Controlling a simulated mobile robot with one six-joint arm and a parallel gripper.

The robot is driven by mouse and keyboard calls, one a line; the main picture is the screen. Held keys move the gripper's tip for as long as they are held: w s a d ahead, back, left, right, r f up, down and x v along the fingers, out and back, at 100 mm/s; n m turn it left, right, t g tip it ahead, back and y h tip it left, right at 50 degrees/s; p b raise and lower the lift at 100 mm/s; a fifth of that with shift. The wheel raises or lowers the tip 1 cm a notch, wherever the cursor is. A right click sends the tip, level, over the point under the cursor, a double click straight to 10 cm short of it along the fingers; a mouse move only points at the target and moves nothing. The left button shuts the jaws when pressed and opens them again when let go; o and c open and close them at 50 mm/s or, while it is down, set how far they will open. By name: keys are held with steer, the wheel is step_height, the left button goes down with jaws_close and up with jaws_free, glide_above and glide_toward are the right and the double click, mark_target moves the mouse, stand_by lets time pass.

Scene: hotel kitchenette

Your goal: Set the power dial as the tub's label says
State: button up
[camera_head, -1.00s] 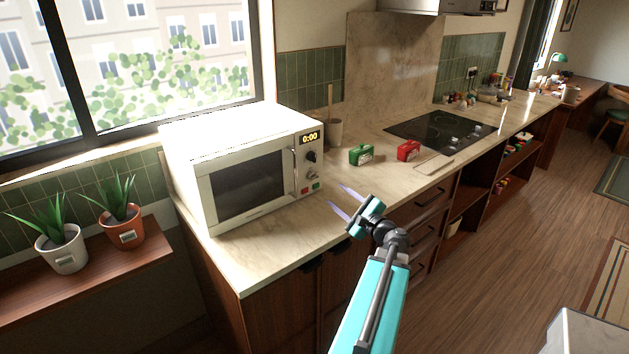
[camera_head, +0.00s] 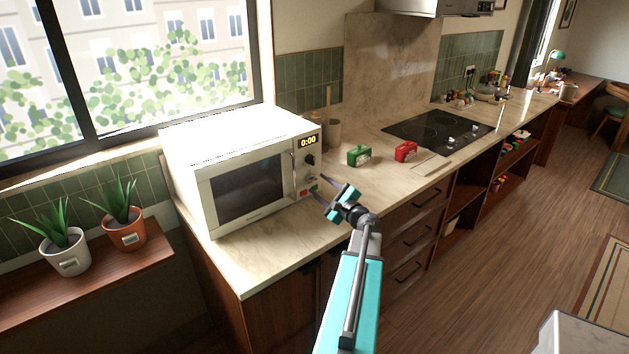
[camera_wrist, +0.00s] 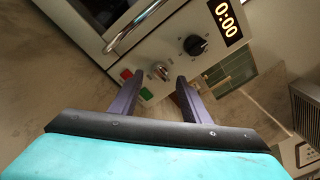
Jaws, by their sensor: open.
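The white microwave (camera_head: 235,150) stands on the counter with its door shut and its display (camera_head: 308,141) reading 0:00. Its panel has a black dial (camera_head: 310,160), also in the wrist view (camera_wrist: 194,45), and a smaller silver knob (camera_wrist: 160,72) below it. A red button (camera_wrist: 126,73) and a green button (camera_wrist: 146,93) sit under the knob. My gripper (camera_head: 317,185) is open and empty in front of the lower panel; in the wrist view its fingers (camera_wrist: 158,82) point at the silver knob, one either side. Contact cannot be told. I cannot identify a tub or read its label.
A green container (camera_head: 359,155) and a red container (camera_head: 405,151) stand on the counter right of the microwave. The cooktop (camera_head: 440,133) lies further right. Potted plants (camera_head: 65,250) stand on the left shelf.

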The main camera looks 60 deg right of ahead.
mark_target(311, 179)
steer(key=shift+p+x, duration=0.55)
steer(key=shift+x, duration=1.3)
steer(key=c, duration=1)
